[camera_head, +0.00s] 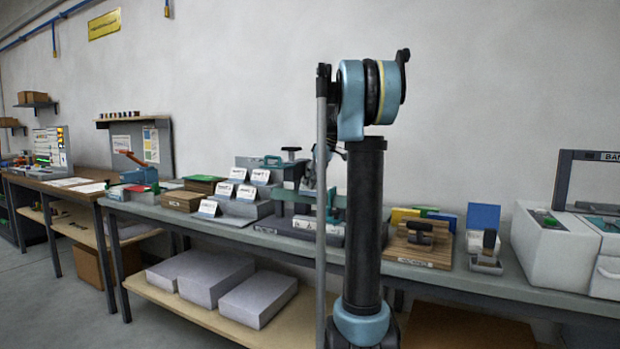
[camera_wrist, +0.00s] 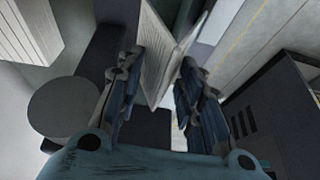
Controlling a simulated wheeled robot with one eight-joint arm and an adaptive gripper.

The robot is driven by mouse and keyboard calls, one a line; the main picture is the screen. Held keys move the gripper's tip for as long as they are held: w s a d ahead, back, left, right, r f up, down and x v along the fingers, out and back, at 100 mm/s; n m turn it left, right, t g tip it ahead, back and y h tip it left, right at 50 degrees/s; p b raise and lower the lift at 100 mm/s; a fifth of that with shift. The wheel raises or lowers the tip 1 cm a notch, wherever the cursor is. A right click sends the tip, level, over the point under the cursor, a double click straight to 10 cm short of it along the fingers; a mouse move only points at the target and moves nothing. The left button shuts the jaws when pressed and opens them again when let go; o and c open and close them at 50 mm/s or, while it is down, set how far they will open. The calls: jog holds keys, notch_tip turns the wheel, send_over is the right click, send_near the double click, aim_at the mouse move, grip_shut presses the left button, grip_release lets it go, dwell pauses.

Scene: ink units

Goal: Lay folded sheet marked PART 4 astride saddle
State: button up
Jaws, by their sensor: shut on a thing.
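My gripper (camera_wrist: 160,72) is shut on a folded sheet (camera_wrist: 165,40) in the wrist view. The sheet is pale, with fine printed lines, and stands up between the two blue fingers. I cannot read its part mark. In the head view my gripper (camera_head: 324,193) is over the bench at the grey and green machine (camera_head: 292,192), partly behind my arm. The saddle cannot be made out clearly there. Several white folded cards (camera_head: 236,173) stand on a grey stepped stand (camera_head: 243,208) left of the machine; their marks are too small to read.
The grey bench (camera_head: 440,273) runs across the view. A wooden board with a dark handle (camera_head: 419,240), a small grey holder (camera_head: 485,262) and a white machine (camera_head: 552,250) stand to the right. Brown stacks (camera_head: 182,200) lie left of the stand. Paper stacks (camera_head: 208,277) fill the lower shelf.

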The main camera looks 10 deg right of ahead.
aim_at(313, 191)
jog(key=shift+f, duration=2.15)
jog(key=shift+s+f, duration=0.15)
jog(key=shift+f, duration=0.05)
jog(key=o, duration=1.1)
jog(key=shift+r, duration=0.1)
jog(key=shift+r, duration=3.9)
